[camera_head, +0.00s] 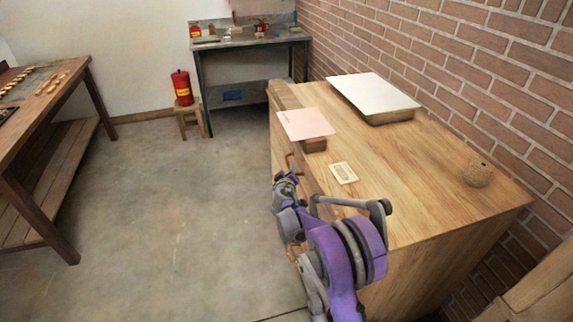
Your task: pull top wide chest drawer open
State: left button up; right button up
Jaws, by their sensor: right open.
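The wide wooden chest (440,215) stands against the brick wall at the right. Its drawer front faces left and shows only as a steep, narrow strip. A handle (289,161) sticks out near the top of that front. My right arm comes in from the bottom, purple and grey. My right gripper (284,177) is at the chest's front face, close to the handle. It is open; its fingers are small here, and I cannot tell whether they touch the handle. The lower drawer front is partly hidden by my arm. My left gripper is out of view.
On the chest lie a pink sheet on a block (305,123), a white board (373,95), a small card (343,172) and a round woven ball (478,174). A workbench (40,110) stands left, a red can (182,88) on a stool behind. The floor between is clear.

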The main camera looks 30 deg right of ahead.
aim_at(288, 164)
jog(key=x, duration=0.7)
jog(key=shift+w, duration=0.15)
grip_shut()
dwell(1.2)
